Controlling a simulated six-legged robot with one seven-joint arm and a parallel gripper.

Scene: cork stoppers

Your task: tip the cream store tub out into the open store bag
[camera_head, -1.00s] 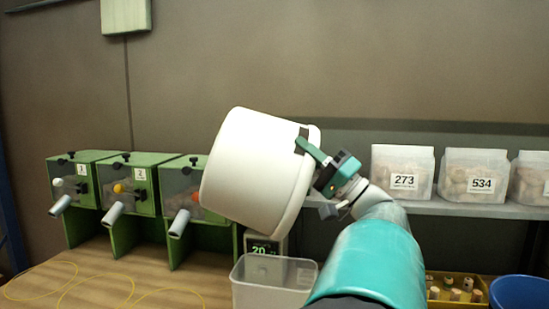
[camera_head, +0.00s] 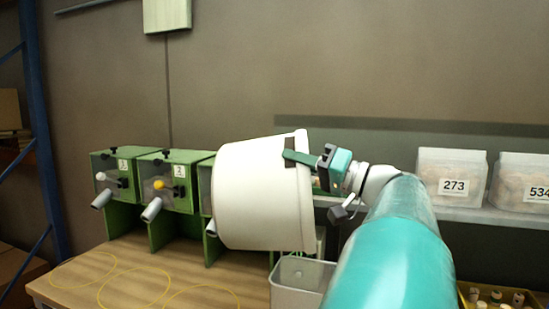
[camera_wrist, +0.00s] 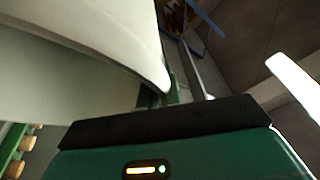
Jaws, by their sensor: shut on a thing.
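The cream store tub (camera_head: 258,200) is held up on its side in the middle of the head view, its banded rim end to the right. My gripper (camera_head: 312,165) is shut on the tub's upper rim edge. In the wrist view the tub's pale wall (camera_wrist: 90,40) fills the upper left, close to my gripper. The tub's mouth and contents are hidden in the head view. Filled bags labelled 273 (camera_head: 452,164) and 534 (camera_head: 515,170) stand on the shelf at right. I cannot make out which bag is the open store bag.
A translucent bin (camera_head: 298,290) stands below the tub's right end. Green dispensers (camera_head: 165,190) with grey spouts stand on the wooden table (camera_head: 80,280) at left, where yellow rings lie. A yellow tray (camera_head: 500,299) of corks is at lower right.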

